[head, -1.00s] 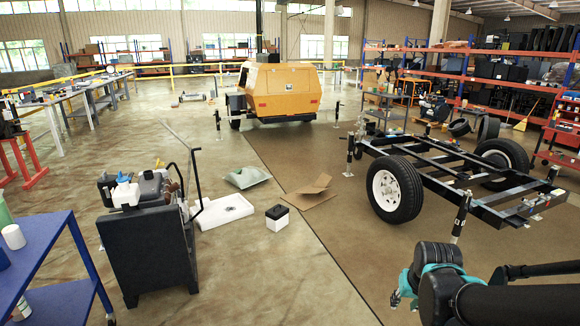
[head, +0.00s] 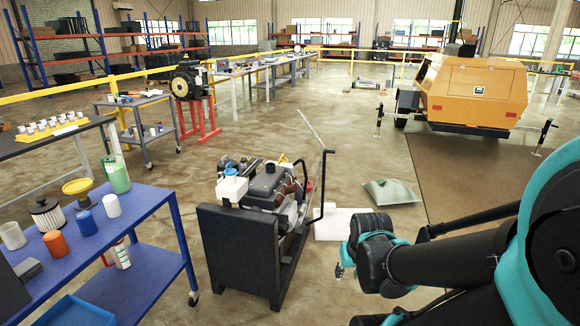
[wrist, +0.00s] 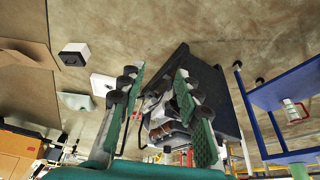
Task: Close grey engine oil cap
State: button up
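I cannot pick out the grey engine oil cap in either view; it is too small or hidden. A small engine (head: 268,183) sits in a dark cart (head: 240,245) in the middle of the head view, with a white bottle-like part on top. My gripper (head: 341,268) is to the right of the cart, apart from it. In the wrist view my gripper (wrist: 160,108) is open and empty, its green-padded fingers spread. The engine (wrist: 166,128) and the cart (wrist: 218,90) show between and behind the fingers, some way off.
A blue table (head: 150,215) with an orange jar (head: 56,244), a green bottle (head: 116,175) and other containers stands left of the cart. Another engine (head: 187,82) rests on a red stand. A yellow generator (head: 475,90) stands at back right.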

aim_at(280, 161)
jog(key=i+l+u, duration=0.35)
jog(key=i+l, duration=0.25)
jog(key=l, duration=0.15)
jog(key=i+l, duration=0.15)
jog(key=i, duration=0.25)
jog(key=i+l+u, duration=0.1)
jog(key=i, duration=0.3)
jog(key=i+l, duration=0.2)
jog(key=i, duration=0.15)
